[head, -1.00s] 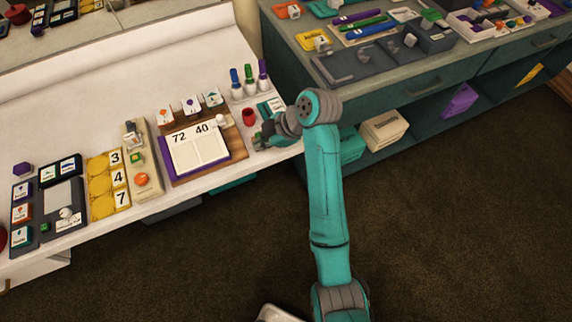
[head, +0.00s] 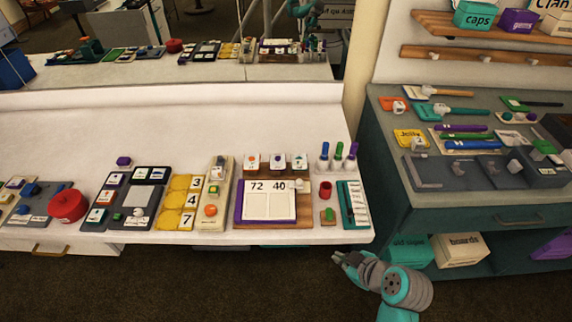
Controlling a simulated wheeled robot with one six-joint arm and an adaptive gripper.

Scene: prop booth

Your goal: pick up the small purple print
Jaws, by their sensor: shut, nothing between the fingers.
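No thing in view is clearly labelled as a purple print. A small purple-edged card (head: 114,179) lies at the top of a column of three cards on a dark board, left on the white table. A small white block with a purple mark (head: 277,162) stands in the middle of three on the wooden board. A small dark purple block (head: 124,160) sits on the bare table behind the dark board. My gripper (head: 341,258) is shut and empty, in front of the table's right front edge, apart from all of these.
The white table (head: 200,115) has free room at the back. Near its right end are a red cup (head: 325,190), several capped markers (head: 338,152) and a teal card (head: 352,204). A dark cabinet (head: 480,213) stands to the right, with boxes on its lower shelf.

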